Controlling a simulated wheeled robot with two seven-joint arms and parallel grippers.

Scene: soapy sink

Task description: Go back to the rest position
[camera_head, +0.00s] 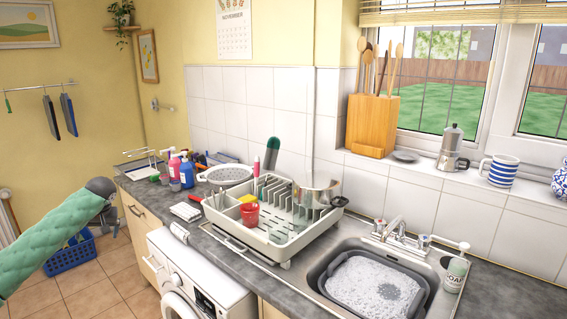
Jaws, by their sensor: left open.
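My left arm, in a green padded sleeve, comes in from the left edge. My left gripper (112,217) hangs at its end, over the floor in front of the counter's far end. It is small in the view and partly hidden by the wrist. It is open, and I see nothing held in it. It is apart from the counter items and well to the left of the sink (318,272). My right gripper is not in view.
The counter carries a dish rack (262,240), a colander (225,173) and several bottles. A grey basin of suds (375,284) sits in the sink. A white washing machine (200,285) stands below. A blue basket (70,257) is on the floor.

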